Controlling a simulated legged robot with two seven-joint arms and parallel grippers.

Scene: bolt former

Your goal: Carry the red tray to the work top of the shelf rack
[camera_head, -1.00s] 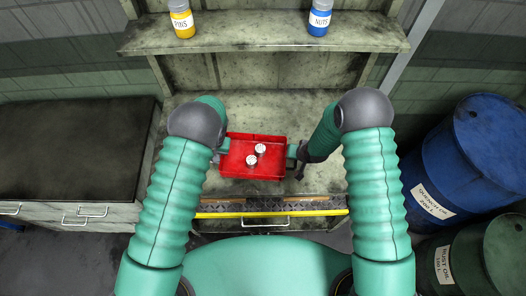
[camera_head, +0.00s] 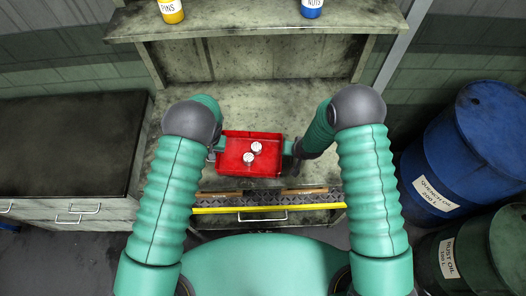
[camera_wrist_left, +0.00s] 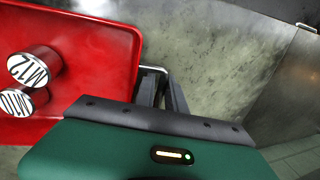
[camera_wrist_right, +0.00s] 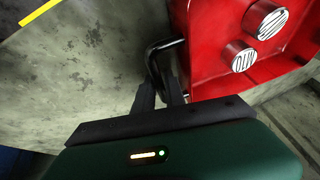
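The red tray (camera_head: 234,166) is in the middle of the head view, above or on the grey work top (camera_head: 323,178) of the shelf rack; I cannot tell whether they touch. Two metal cylinders stand in it, the one marked M12 (camera_wrist_left: 35,66) and the one marked M10 (camera_wrist_left: 22,102). My left gripper (camera_head: 216,148) is at the tray's left side, its fingers (camera_wrist_left: 161,92) close together at a metal handle. My right gripper (camera_head: 293,149) is at the right side, its fingers (camera_wrist_right: 159,92) close together at a dark handle loop (camera_wrist_right: 163,47). Both look shut on the handles.
A shelf (camera_head: 262,24) crosses above the work top, with a yellow PINS bottle (camera_head: 171,9) and a blue NUTS bottle (camera_head: 312,8). A yellow strip (camera_head: 268,209) runs along the front edge. A dark cabinet (camera_head: 70,140) stands left; blue (camera_head: 475,145) and green (camera_head: 480,250) drums stand right.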

